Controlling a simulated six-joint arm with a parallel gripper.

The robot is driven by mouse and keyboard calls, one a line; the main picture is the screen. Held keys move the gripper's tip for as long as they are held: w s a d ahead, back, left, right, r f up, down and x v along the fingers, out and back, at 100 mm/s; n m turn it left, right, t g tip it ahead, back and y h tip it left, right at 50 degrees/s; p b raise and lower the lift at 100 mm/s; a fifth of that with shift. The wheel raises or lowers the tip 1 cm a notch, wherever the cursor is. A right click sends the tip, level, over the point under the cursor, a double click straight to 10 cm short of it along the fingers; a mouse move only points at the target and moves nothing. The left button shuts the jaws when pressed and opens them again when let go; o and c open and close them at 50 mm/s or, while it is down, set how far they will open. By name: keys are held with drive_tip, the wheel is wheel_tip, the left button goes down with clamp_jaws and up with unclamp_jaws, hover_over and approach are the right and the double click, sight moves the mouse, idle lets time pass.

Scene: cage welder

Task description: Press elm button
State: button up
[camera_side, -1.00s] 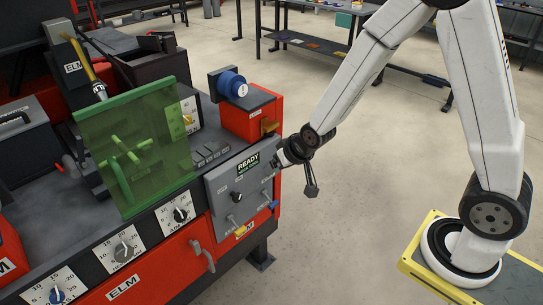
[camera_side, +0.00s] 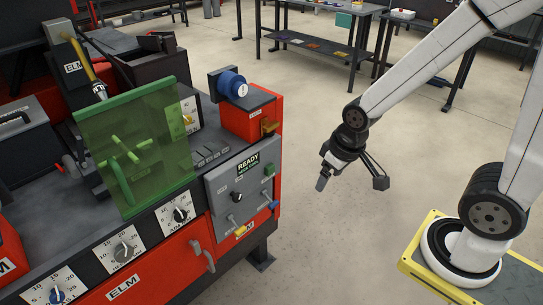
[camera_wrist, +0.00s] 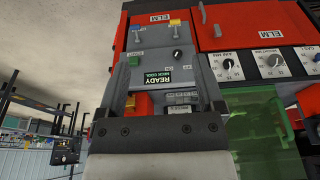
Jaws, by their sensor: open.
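The red ELM machine carries a grey control panel (camera_side: 222,183) with a green button (camera_side: 269,171) on its upper right in the side view. In the wrist view the green button (camera_wrist: 135,61) shows between my fingers, beside the READY label (camera_wrist: 157,78), which appears upside down. My gripper (camera_side: 322,182) is in the air to the right of the panel, clearly apart from it. Its fingers (camera_wrist: 163,68) are spread and nothing is between them. In the side view the label (camera_side: 248,163) reads READY; its smaller line is hard to read.
The panel also has a black knob (camera_side: 236,197), a yellow lever (camera_side: 240,230) and a blue lever (camera_side: 274,205). A green see-through shield (camera_side: 137,145) is to the left. Floor is clear around my gripper.

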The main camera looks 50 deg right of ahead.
drive_tip(key=shift+w+d, duration=0.1)
drive_tip(key=shift+w, duration=0.15)
drive_tip(key=c, duration=1.1)
drive_tip(key=shift+w+d+f+m, duration=0.15)
drive_tip(key=shift+w+f+m, duration=0.05)
drive_tip(key=shift+w+m, duration=0.1)
clamp_jaws()
drive_tip(key=w+d+f+m+t, duration=0.3)
drive_tip(key=w+d+f+m, duration=0.3)
drive_tip(key=w+f+m, duration=0.1)
drive_tip(key=w+d+f+m+t, duration=0.3)
drive_tip(key=w+d+f+m, duration=0.3)
drive_tip(key=w+f+m, duration=0.2)
drive_tip(key=shift+w+d+f+m+t, duration=0.15)
drive_tip(key=shift+w+f+m+t, duration=0.2)
drive_tip(key=shift+f+m, duration=1.05)
drive_tip(key=shift+s+f, duration=0.1)
drive_tip(key=shift+f, duration=0.1)
